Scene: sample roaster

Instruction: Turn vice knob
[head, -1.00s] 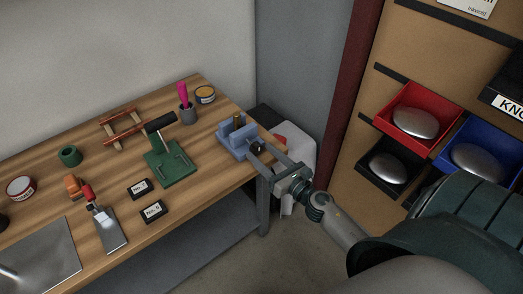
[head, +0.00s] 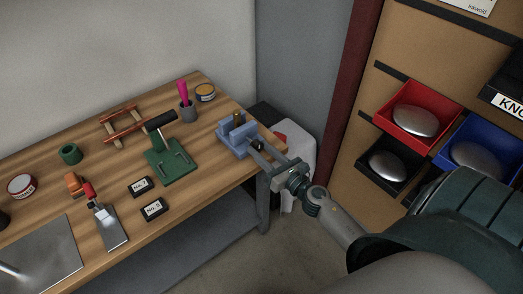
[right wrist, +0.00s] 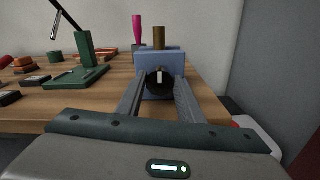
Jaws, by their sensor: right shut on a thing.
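The blue vice (head: 238,139) sits at the right end of the wooden bench, with a brass-coloured cylinder (right wrist: 159,38) upright at its jaws. Its round black knob (right wrist: 160,82) with a pale bar mark faces my right wrist camera. The mark stands nearly upright. My right gripper (right wrist: 159,88) reaches in from the bench's right end, one finger on each side of the knob, and is shut on it. In the head view the right gripper (head: 260,150) partly hides the knob. My left gripper is not in view.
A green stand (head: 170,163) with a black-headed handle, a grey cup (head: 187,112) with a pink tool and a yellow-banded tin (head: 205,92) stand left of the vice. Red (head: 418,117) and black bins hang on the board at right. A white container (head: 300,150) stands beyond the bench end.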

